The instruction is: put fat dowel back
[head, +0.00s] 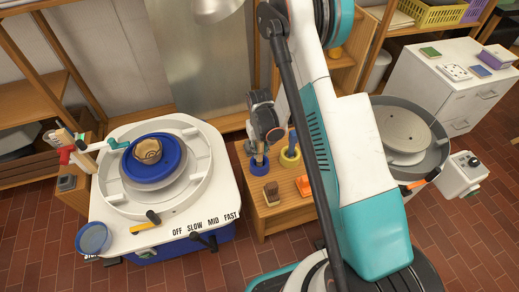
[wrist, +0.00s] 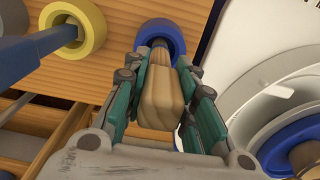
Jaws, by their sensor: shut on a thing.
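My gripper (wrist: 162,98) is shut on a thick wooden piece, which I take to be the fat dowel (wrist: 160,88); its near end is pale and blocky. Its darker far end points at a blue ring holder (wrist: 177,39) on the wooden stand and overlaps it in the wrist view. I cannot tell how deep it sits in the ring. In the head view my gripper (head: 258,147) is right above the blue ring (head: 259,170) on the small wooden stand (head: 280,220), and the dowel is mostly hidden.
A yellow ring holder (wrist: 90,22) with a tool in it stands beside the blue one. A brown block (head: 271,193) and an orange item (head: 304,186) lie in front. A pottery wheel (head: 205,165) with a clay lump (head: 147,151) stands close on the left.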

